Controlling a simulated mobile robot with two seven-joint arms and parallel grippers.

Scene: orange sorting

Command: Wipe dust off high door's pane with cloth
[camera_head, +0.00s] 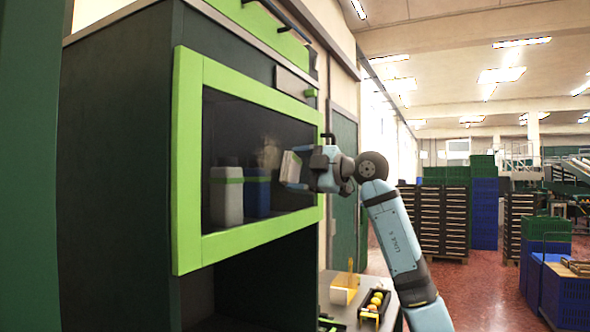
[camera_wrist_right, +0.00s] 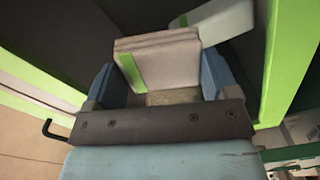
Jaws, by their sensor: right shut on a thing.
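The high door (camera_head: 188,160) is a green frame around a dark glass pane (camera_head: 235,110) on a dark cabinet. A faint pale dust smudge (camera_head: 268,153) shows on the pane, left of my right gripper. My right gripper (camera_head: 297,168) is shut on the cloth (camera_head: 289,166), a pale folded pad, at the pane's right part. In the right wrist view the cloth (camera_wrist_right: 160,62), with a green stripe, sits between the blue fingers of the gripper (camera_wrist_right: 160,88). I cannot tell whether the cloth touches the glass. My left gripper is out of view.
Behind the pane stand a white bottle (camera_head: 226,196) and a blue bottle (camera_head: 257,193). A black handle (camera_head: 328,137) is right of the door. Drawer stacks (camera_head: 432,220) stand farther back.

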